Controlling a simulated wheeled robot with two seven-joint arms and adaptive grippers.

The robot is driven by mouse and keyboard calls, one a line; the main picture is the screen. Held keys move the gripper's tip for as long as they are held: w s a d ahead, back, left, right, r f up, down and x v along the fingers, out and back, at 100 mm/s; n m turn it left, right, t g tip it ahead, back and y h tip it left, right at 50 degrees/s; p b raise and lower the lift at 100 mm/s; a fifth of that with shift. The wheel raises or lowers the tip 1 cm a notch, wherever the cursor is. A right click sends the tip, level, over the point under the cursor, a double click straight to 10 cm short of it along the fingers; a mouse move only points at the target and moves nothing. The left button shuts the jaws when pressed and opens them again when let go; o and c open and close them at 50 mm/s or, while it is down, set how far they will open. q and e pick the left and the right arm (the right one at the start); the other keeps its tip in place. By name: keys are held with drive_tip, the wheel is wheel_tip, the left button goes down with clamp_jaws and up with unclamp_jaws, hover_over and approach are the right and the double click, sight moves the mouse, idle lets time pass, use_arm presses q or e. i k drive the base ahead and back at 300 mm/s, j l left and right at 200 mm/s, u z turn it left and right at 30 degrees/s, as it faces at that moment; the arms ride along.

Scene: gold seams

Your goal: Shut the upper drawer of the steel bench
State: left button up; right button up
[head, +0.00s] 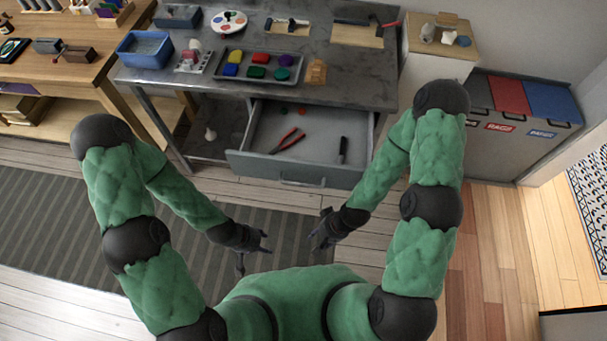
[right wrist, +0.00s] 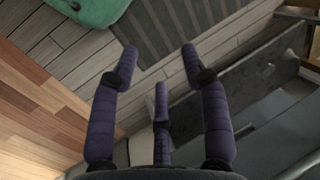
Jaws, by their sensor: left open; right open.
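The steel bench (head: 350,92) stands at the back middle with a dark, worn top. Its upper drawer (head: 250,160) is pulled well out toward me, with a bar handle (head: 303,182) on its grey front.
The bench top holds a blue bin (head: 145,50), a tray of coloured blocks (head: 228,72) and tools. A wooden table (head: 85,80) stands left; a small cabinet (head: 437,65) and sorting bins (head: 520,125) stand right. A striped mat (head: 60,230) covers the floor before the bench.

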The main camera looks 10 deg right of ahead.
sight(312, 162)
drive_tip(key=k+j+u, duration=0.15)
drive_tip(key=u, duration=0.2)
drive_tip(key=k+j+u, duration=0.1)
drive_tip(key=u, duration=0.3)
drive_tip(key=j+u, duration=0.35)
drive_tip(key=k, duration=0.05)
